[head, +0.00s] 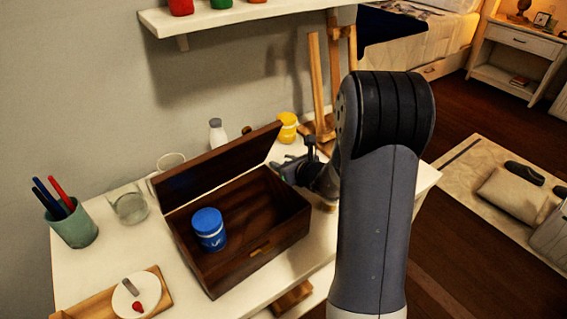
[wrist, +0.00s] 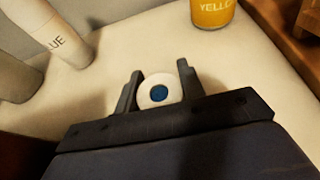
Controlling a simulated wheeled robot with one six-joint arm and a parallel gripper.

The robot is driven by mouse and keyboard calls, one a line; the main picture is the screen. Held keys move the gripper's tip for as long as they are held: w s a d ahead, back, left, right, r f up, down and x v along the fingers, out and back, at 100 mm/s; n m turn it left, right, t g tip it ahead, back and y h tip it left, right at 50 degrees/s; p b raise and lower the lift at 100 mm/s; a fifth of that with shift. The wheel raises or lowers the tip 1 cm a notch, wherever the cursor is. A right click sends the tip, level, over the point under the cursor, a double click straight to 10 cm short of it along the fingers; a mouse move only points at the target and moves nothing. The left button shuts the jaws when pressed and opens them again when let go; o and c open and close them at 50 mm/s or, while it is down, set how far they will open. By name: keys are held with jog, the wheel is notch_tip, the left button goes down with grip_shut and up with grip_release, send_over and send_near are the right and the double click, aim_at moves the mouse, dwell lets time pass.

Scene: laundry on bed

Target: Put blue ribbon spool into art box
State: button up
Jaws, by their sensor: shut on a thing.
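The art box (head: 275,245) is a dark wooden case on the white table in the head view, with its lid (head: 215,165) standing open at the back. A blue paint jar (head: 208,230) stands inside, toward the left. My gripper (head: 287,168) is beside the box's back right corner. In the wrist view, my gripper (wrist: 158,84) is shut on a small round thing with a white face and blue centre, which looks like the blue ribbon spool (wrist: 147,98). Most of the spool is hidden by the jaws, and I cannot make it out in the head view.
A yellow paint jar (head: 287,128) and a white glue bottle (head: 217,134) stand behind the box. A glass (head: 130,205), a green pen cup (head: 75,225) and a wooden board (head: 110,300) are to its left. The box's right half is empty.

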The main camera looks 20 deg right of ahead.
jog(key=o, duration=0.9)
jog(key=shift+f, duration=0.1)
jog(key=shift+o, duration=0.2)
